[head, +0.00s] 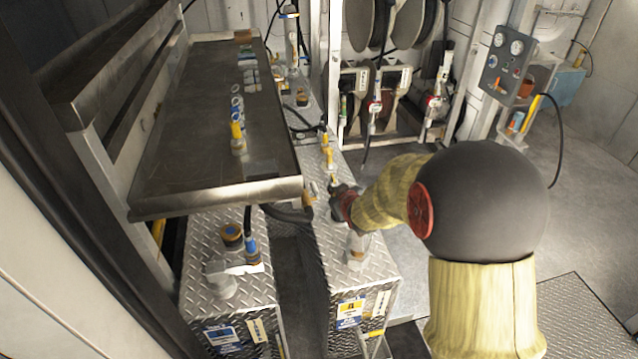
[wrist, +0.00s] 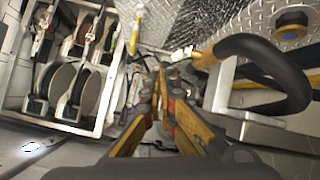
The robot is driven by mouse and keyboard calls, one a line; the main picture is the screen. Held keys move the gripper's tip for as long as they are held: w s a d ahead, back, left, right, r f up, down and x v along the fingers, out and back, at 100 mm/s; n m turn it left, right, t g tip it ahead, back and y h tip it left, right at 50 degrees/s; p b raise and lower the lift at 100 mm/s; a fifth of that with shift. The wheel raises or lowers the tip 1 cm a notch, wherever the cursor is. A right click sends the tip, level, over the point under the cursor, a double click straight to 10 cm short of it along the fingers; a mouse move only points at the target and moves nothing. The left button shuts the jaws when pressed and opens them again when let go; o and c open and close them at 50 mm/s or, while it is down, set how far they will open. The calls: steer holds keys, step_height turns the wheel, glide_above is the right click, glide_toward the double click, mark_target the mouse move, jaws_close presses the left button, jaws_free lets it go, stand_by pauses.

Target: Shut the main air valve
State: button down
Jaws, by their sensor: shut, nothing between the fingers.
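My gripper (head: 338,190) is low over the diamond-plate tank top in the head view. A yellow-handled valve (head: 328,154) stands on the tank just beyond the gripper, and a yellow handle (wrist: 135,38) shows ahead and left of the fingers in the wrist view. A yellow fitting (wrist: 206,58) with a white end lies just right of the fingertips, joined to a thick black hose. I cannot tell which of these is the main air valve, or whether the fingers touch anything.
A steel shelf (head: 190,150) overhangs the left tank. The diamond-plate tank (head: 385,270) lies below my arm. Hose reels (head: 365,22) and nozzles stand behind. A gauge panel (head: 507,62) is at the right. The floor (head: 575,185) at right is open.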

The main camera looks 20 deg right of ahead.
step_height(320, 180, up, 3)
steer(key=w+m+t, duration=0.1)
steer(key=w+m, duration=0.2)
steer(key=m, duration=0.2)
glide_above(316, 191)
steer(key=w+d, duration=0.2)
step_height(316, 191, down, 6)
steer(key=shift+s+a+f+t, duration=0.2)
steer(key=shift+s+f+t, duration=0.1)
steer(key=shift+s+f, duration=0.25)
steer(key=shift+w, duration=0.1)
